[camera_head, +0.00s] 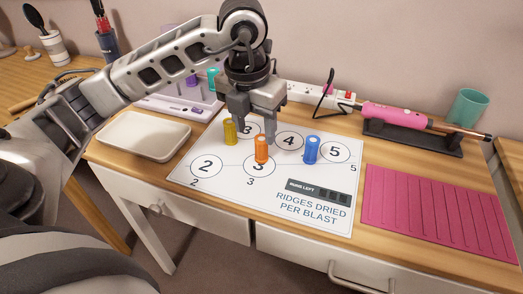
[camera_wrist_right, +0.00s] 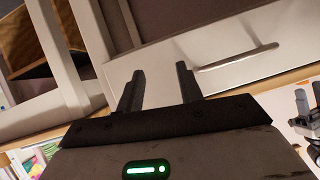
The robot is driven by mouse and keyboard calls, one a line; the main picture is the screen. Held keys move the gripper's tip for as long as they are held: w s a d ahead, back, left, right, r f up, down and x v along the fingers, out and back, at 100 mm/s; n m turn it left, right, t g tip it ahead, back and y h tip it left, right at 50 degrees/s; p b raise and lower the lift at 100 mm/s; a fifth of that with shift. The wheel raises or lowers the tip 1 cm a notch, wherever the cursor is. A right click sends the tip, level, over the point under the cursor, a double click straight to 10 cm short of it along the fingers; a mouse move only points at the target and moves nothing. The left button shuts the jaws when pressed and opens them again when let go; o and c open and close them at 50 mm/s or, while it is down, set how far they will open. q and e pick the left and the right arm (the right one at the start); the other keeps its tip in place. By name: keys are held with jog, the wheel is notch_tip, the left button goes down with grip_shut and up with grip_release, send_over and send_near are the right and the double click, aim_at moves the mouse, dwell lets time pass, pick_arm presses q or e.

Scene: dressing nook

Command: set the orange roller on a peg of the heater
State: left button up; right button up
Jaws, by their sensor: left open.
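The orange roller (camera_head: 262,149) stands upright on the white number sheet (camera_head: 215,185), at the circle marked 3. My left gripper (camera_head: 257,138) points down with its fingers apart, just above and behind the orange roller; I cannot tell whether they touch it. The white heater (camera_head: 150,101) stands at the back left, holding a purple roller (camera_head: 191,80) and a teal roller (camera_head: 213,78). My arm hides part of it, and I cannot make out a bare peg. My right gripper (camera_wrist_right: 158,70) is open and empty, before a pale drawer front.
A yellow roller (camera_head: 230,132) and a blue roller (camera_head: 311,150) stand on the sheet beside the orange one. A cream tray (camera_head: 118,148) lies left, a pink mat (camera_head: 440,212) right. A pink styling iron (camera_head: 395,115) rests on a black stand behind.

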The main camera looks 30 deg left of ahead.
aim_at(262, 145)
pick_arm(q)
jog(key=shift+w+d+f, duration=0.1)
jog(key=shift+w+f, duration=0.15)
jog(key=shift+f, duration=0.7)
jog(key=shift+w+d+f, duration=0.15)
jog(key=shift+w+f, duration=0.05)
jog(key=shift+f, duration=0.8)
jog(key=shift+w+d+f, duration=0.1)
jog(key=shift+w+f, duration=0.15)
jog(key=shift+f, duration=0.7)
jog(key=c, duration=1.1)
